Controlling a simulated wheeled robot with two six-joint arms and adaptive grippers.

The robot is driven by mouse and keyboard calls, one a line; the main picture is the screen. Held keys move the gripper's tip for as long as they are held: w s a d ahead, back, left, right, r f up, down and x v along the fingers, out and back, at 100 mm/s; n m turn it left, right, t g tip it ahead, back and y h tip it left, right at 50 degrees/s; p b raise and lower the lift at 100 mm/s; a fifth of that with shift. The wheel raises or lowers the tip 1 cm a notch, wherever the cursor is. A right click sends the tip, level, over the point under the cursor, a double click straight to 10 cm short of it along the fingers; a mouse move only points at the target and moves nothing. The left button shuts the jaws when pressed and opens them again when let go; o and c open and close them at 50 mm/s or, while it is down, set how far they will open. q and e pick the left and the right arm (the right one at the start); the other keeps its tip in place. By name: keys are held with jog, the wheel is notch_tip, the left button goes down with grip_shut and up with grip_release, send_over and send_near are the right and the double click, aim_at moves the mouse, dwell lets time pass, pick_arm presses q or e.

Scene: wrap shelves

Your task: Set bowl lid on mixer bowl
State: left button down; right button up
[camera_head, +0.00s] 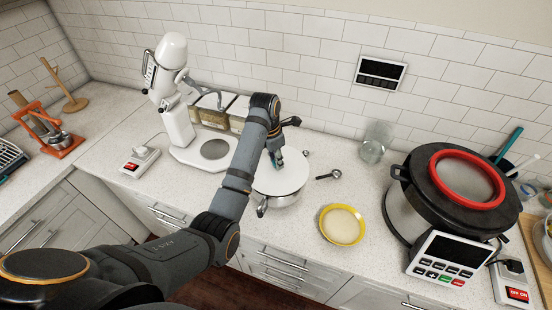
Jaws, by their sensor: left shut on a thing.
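The mixer bowl (284,201) is a metal bowl with a side handle, standing on the counter in the middle of the view. The white round bowl lid (287,182) is over the bowl and hides its opening. I cannot tell whether the lid touches the rim all round or sits just above it. My left gripper (278,159) reaches down to the lid from above and is shut on it, near its centre. The forearm hides part of the lid's left side. My right gripper is not in view.
The white stand mixer (177,123) stands behind left. A yellow-rimmed plate (342,225) and a dark measuring spoon (329,174) lie right of the bowl. A glass jar (373,150) stands behind. A large red-ringed cooker (405,213) takes up the right.

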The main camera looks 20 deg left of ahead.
pick_arm(q)
jog(key=shift+s+d+r, duration=0.1)
jog(key=shift+d+r, duration=0.05)
jog(key=shift+d, duration=0.05)
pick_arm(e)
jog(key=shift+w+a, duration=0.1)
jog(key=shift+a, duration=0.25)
pick_arm(q)
jog(key=shift+a, duration=0.1)
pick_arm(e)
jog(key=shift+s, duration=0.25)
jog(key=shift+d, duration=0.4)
pick_arm(q)
jog(key=shift+f, duration=0.5)
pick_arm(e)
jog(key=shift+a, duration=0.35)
pick_arm(q)
jog(key=shift+f, duration=0.35)
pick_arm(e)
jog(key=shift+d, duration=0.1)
pick_arm(q)
jog(key=shift+a, duration=0.1)
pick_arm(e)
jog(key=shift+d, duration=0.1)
pick_arm(q)
jog(key=c, duration=1)
grip_release()
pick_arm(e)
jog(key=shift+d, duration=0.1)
